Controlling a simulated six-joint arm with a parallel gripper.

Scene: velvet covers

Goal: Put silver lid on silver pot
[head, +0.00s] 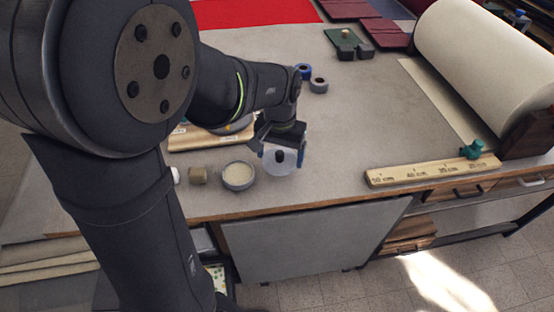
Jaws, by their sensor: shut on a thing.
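The silver lid (270,168) is a pale round disc with a dark knob, near the front edge of the table. My gripper (282,155) is directly over it, with blue-tipped fingers at either side of the knob, shut on the lid. Whether the lid touches the table or hangs just above it is hard to tell. A grey round rim, possibly the silver pot (235,127), shows on a tan board (190,140) to the left of my gripper. My arm hides most of it.
Tape rolls (318,85) lie behind. A wooden ruler (430,170) and large cream fabric roll (490,60) are at right. The middle table is clear.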

